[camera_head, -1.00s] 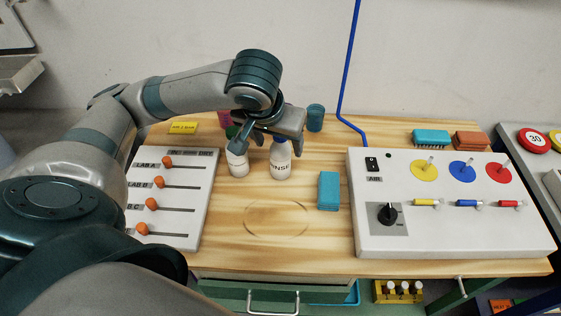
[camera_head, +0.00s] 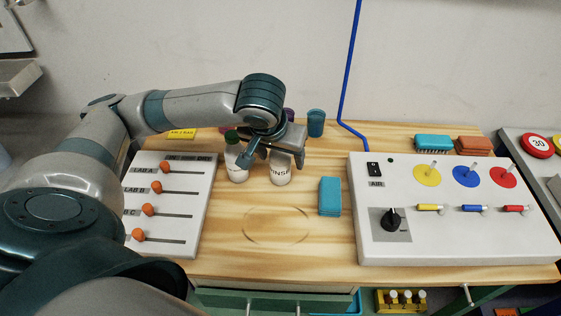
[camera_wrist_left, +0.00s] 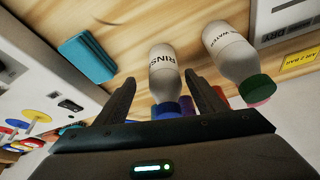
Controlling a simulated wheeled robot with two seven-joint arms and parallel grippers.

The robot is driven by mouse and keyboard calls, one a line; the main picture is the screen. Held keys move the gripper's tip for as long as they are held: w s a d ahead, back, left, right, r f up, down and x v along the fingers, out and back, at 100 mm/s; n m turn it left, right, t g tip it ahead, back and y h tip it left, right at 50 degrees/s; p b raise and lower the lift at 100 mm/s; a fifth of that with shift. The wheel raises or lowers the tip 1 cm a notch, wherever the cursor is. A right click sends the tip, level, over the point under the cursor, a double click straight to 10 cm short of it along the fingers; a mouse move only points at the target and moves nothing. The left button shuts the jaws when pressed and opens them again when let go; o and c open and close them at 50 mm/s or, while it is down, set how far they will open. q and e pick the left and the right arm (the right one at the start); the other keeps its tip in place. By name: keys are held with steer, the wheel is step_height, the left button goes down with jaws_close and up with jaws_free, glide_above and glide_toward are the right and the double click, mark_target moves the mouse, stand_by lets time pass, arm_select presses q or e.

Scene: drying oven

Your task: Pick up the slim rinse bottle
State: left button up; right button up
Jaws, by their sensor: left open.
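The slim rinse bottle (camera_head: 281,172) is white with dark lettering and stands upright on the wooden table. Its top is hidden behind my left gripper (camera_head: 270,152) in the head view. In the left wrist view the rinse bottle (camera_wrist_left: 164,70) shows its label and blue cap. There my left gripper (camera_wrist_left: 160,78) is open, with one finger on each side of the bottle. I cannot tell whether either finger touches it. My right gripper is not in view.
A white water bottle (camera_head: 236,163) with a green cap stands close left of the rinse bottle. A blue block (camera_head: 330,196) lies to the right. A slider panel (camera_head: 180,200) is at left, a white control box (camera_head: 450,235) at right. The front middle of the table is clear.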

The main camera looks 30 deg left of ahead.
mark_target(280, 163)
arm_select(q)
steer(key=x, duration=0.4)
steer(key=shift+s+a+f, duration=0.1)
steer(key=shift+s+a, duration=0.05)
steer(key=shift+a, duration=0.25)
steer(key=shift+w+f, duration=0.2)
steer(key=shift+f, duration=0.3)
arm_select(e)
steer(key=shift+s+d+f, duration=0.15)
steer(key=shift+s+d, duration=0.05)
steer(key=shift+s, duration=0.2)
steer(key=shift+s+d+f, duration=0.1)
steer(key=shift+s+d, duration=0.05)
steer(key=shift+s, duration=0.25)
arm_select(q)
steer(key=c, duration=1.3)
